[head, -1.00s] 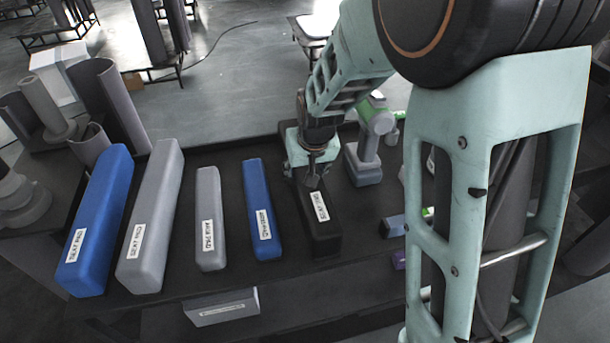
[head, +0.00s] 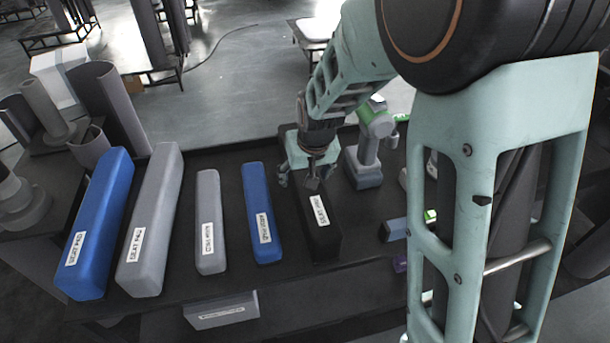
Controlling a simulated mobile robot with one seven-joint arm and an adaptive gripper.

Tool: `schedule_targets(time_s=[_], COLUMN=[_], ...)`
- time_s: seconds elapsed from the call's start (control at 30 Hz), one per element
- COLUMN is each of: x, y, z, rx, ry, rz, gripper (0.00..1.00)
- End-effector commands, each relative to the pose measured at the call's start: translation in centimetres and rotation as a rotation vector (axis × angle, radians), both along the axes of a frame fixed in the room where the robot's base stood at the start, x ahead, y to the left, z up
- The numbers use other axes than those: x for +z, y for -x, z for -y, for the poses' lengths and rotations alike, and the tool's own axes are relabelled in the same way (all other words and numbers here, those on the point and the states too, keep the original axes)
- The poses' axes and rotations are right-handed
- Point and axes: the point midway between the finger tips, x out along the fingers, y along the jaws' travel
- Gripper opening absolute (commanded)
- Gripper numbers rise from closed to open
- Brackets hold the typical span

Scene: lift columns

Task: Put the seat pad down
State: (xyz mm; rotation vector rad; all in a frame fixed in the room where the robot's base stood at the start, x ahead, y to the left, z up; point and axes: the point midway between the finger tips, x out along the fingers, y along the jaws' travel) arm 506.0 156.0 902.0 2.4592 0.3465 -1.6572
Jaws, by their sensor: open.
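A black pad (head: 322,236) with a white label lies lengthwise on the dark bench top, right of the row of other pads. The label is too small to read surely. My gripper (head: 299,182) is open at the far end of this black pad, pointing down with its fingers apart. The gripper covers the pad's far end, and I cannot tell whether a finger touches it. A long blue pad (head: 100,220) and a long grey pad (head: 153,215), both seemingly labelled seat pad, lie at the left.
A shorter grey pad (head: 209,220) and a shorter blue pad (head: 261,212) lie between. A green-and-grey power tool (head: 368,150) stands close right of my gripper. Grey tubes (head: 105,100) stand at the left. A labelled box (head: 221,310) sits below the bench's front edge.

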Motion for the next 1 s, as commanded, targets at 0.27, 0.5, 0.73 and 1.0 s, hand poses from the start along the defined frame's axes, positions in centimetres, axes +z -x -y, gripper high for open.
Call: schedule_targets(time_s=[0.27, 0.5, 0.73, 1.0], x=[4.9, 8.8, 10.5, 10.7], y=[1.7, 3.3, 4.1, 4.2], z=[0.4, 0.9, 1.2, 1.2], rx=[0.002, 0.000, 0.000, 0.000], ry=[-0.003, -0.002, -0.001, 0.000], rz=[0.005, 0.005, 0.002, 0.000], gripper=[0.65, 0.65, 0.65, 0.65])
